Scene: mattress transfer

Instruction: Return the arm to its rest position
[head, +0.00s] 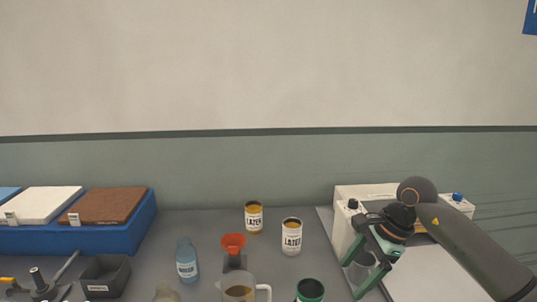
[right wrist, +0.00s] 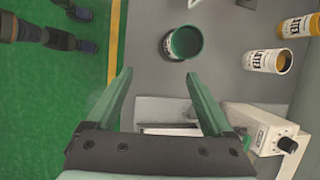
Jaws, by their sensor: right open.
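My right gripper (head: 357,275) is open above the right end of the grey bench, in front of a white machine. In the right wrist view its two green fingers (right wrist: 158,88) are spread wide, with nothing held between them. My right arm comes in from the lower right of the head view. My left gripper is not in view.
A green tin (head: 310,290) stands on the bench left of the gripper. Two latex tins (head: 292,236) (head: 254,217), a red funnel (head: 233,243), a jug (head: 238,291) and a blue bottle (head: 187,261) stand further left. The white machine (head: 343,205) is close to the gripper.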

